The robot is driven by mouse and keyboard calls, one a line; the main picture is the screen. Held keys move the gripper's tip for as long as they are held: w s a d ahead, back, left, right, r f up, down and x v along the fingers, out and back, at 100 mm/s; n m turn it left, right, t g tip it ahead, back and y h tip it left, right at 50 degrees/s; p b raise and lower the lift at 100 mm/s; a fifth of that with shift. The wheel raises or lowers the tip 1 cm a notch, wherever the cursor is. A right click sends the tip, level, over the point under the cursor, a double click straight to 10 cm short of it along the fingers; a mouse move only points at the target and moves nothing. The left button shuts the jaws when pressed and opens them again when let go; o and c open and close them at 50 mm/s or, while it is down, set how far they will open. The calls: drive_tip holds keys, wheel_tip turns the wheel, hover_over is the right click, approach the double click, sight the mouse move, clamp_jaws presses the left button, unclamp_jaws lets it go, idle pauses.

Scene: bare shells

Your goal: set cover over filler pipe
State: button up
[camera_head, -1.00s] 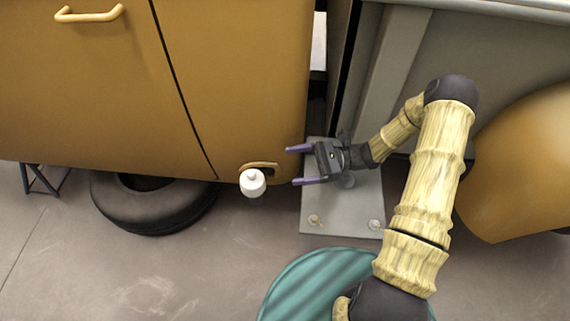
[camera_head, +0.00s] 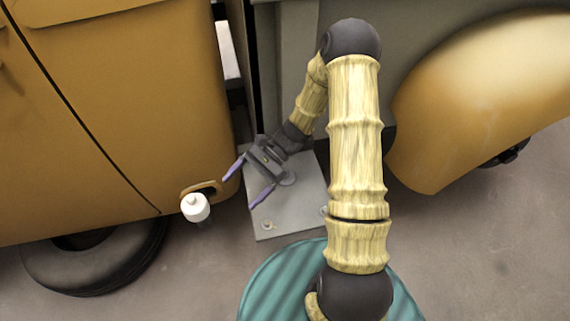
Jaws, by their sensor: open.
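A white capped piece (camera_head: 195,207), which looks like the filler pipe's cover or cap, sits at the lower edge of the ochre vehicle body. Just above it is a dark recess with an ochre rim (camera_head: 203,188); whether the pipe itself shows there I cannot tell. My gripper (camera_head: 240,191) has two purple fingers, spread open and empty. It points down and left, a short way to the right of the white piece, and touches nothing that I can see.
A grey plate with bolts (camera_head: 290,207) lies below my gripper. A tyre (camera_head: 95,255) lies under the vehicle at left. An ochre fender (camera_head: 470,105) stands at right. Bare floor is open at lower left.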

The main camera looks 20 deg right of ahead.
drive_tip(key=s+d+r+n+t+h, duration=0.5)
drive_tip(key=d+r+n+t+h, duration=0.3)
drive_tip(key=d+r+n+h, duration=0.3)
drive_tip(key=shift+s+r+n+h, duration=0.3)
drive_tip(key=shift+r+n+h, duration=0.15)
drive_tip(key=shift+h, duration=0.25)
